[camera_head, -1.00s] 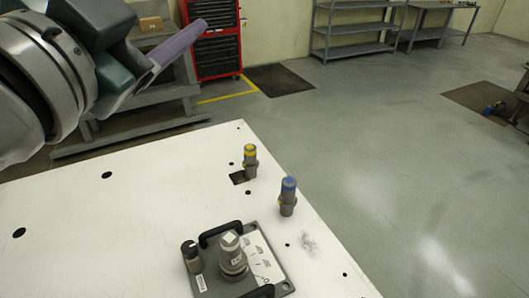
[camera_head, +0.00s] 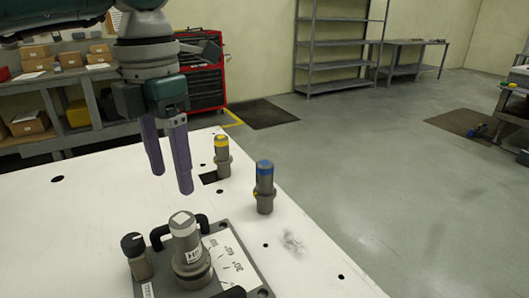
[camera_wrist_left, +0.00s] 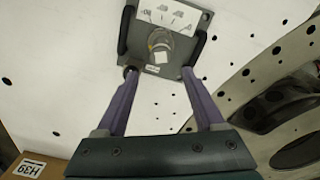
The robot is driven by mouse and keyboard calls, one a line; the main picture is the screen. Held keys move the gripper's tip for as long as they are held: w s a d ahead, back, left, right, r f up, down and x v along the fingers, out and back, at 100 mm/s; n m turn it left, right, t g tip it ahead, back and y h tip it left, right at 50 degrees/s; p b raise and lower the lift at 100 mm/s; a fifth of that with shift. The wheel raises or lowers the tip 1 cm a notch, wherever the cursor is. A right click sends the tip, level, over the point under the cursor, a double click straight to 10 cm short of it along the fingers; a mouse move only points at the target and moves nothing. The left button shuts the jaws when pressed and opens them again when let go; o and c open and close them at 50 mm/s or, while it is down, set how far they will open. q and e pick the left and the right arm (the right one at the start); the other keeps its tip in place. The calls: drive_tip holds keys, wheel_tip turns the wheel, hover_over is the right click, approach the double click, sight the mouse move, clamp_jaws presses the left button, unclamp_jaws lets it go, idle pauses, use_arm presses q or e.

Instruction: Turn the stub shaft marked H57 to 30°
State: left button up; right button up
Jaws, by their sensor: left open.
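The stub shaft (camera_head: 187,243) stands upright on a grey turret plate (camera_head: 234,262) at the bottom of the head view. A label starting with H shows on its side, but I cannot read it fully. A scale card with degree marks lies beside it, and a dark-topped knob (camera_head: 136,254) stands to its left. My left gripper (camera_head: 172,182) points down, open and empty, above the white table, behind and apart from the shaft. In the left wrist view the shaft (camera_wrist_left: 160,47) shows beyond the spread fingers (camera_wrist_left: 160,88). My right gripper is not in view.
A yellow-topped post (camera_head: 222,155) and a blue-topped post (camera_head: 265,187) stand on the white table (camera_head: 60,225) near its right edge. Black handles (camera_head: 160,236) flank the plate. In the left wrist view a box marked H39 (camera_wrist_left: 35,165) shows at lower left.

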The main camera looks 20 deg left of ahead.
sight(181, 218)
use_arm(q)
drive_tip(key=shift+f+b, duration=3.5)
drive_tip(key=shift+f, duration=1)
drive_tip(key=c, duration=1)
drive_tip(key=shift+c, duration=0.2)
